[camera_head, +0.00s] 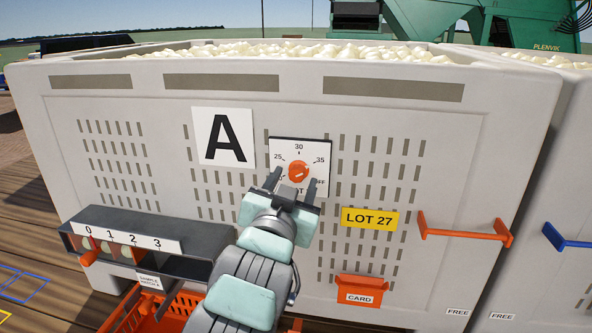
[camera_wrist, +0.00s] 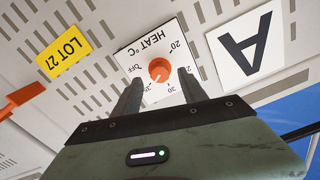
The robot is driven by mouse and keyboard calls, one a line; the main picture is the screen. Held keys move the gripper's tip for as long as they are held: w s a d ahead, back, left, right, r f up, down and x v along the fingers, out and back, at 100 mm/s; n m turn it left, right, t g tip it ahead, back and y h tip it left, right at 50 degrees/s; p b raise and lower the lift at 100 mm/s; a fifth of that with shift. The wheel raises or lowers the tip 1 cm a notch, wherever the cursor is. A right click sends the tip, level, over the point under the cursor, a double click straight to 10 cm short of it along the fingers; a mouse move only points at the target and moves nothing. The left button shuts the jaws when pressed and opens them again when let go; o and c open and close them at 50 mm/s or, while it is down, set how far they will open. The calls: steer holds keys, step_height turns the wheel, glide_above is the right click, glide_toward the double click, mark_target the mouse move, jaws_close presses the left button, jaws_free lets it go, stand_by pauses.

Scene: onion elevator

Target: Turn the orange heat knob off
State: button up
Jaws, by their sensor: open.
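The orange heat knob (camera_head: 298,171) sits at the middle of a white dial plate (camera_head: 287,147) on the front of the pale crate. The plate shows 25, 30, 35 and OFF around the knob. I cannot tell surely which mark the knob points to. My gripper (camera_head: 290,183) is open in front of the plate, its two fingers apart on the left and right below the knob. In the wrist view the knob (camera_wrist: 159,69) shows upside down, between and just beyond the fingertips (camera_wrist: 160,80). I cannot tell whether a finger touches it.
The crate (camera_head: 130,110) is full of onions. It bears an A sign (camera_head: 222,137), a yellow LOT 27 label (camera_head: 369,219), an orange handle (camera_head: 465,231) and an orange card holder (camera_head: 361,289). A dark numbered rack (camera_head: 135,222) stands at lower left, above an orange basket (camera_head: 140,312).

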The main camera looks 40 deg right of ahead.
mark_target(297, 173)
steer(key=shift+x, duration=1.45)
steer(key=shift+c, duration=0.5)
jaws_close()
